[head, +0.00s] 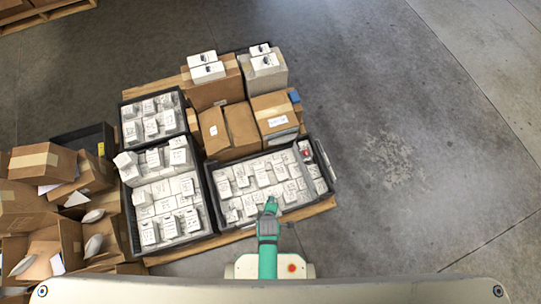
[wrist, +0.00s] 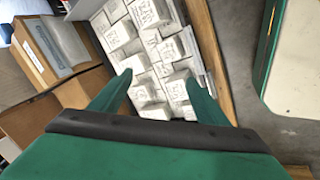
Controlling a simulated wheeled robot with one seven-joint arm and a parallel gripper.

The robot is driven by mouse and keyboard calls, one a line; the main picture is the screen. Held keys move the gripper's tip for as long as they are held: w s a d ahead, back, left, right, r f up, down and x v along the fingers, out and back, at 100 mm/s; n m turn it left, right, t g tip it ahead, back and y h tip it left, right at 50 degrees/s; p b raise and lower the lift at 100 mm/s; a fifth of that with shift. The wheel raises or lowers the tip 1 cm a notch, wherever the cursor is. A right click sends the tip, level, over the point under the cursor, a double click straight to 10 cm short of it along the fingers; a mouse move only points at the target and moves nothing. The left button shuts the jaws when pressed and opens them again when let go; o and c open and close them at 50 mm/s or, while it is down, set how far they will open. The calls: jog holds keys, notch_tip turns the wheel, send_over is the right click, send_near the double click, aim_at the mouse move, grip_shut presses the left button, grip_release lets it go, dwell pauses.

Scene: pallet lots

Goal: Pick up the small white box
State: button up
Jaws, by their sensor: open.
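Many small white boxes with dark print fill a dark crate (head: 213,207) on the pallet in the head view. One white box (head: 262,179) lies in the middle of that crate; which one the task means I cannot tell. My gripper (head: 270,204) is over the crate's front edge in the head view. In the wrist view, my gripper (wrist: 158,82) has its two green fingers apart with nothing held between them. White boxes (wrist: 150,15) lie beyond and between the fingertips, apart from them as far as I can see.
More crates of white boxes (head: 167,206) stand to the left. Brown cartons (head: 229,131) stand behind the crate, some with white boxes on top. Open cartons (head: 45,245) crowd the far left. The floor (head: 400,110) at right is clear.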

jog(key=shift+w+d+f+n+g, duration=0.15)
jog(key=shift+w+f+n+g, duration=0.8)
jog(key=shift+f, duration=1.95)
jog(key=shift+w+d+f+n+g, duration=0.2)
jog(key=shift+w+f+n+g, duration=0.75)
jog(key=shift+f, duration=1.9)
jog(key=shift+w+d+f+n+g, duration=0.15)
jog(key=shift+w+f+n+g, duration=0.35)
jog(key=shift+w+f+n, duration=1.65)
jog(key=shift+s+f+m, duration=0.3)
jog(key=shift+s+f, duration=0.1)
jog(key=shift+s, duration=0.2)
jog(key=shift+s+f+m, duration=0.25)
jog(key=shift+s+f, duration=0.1)
jog(key=shift+s, duration=0.2)
jog(key=shift+c, duration=0.6)
jog(key=c, duration=1.2)
jog(key=shift+o, duration=0.2)
jog(key=shift+r, duration=0.15)
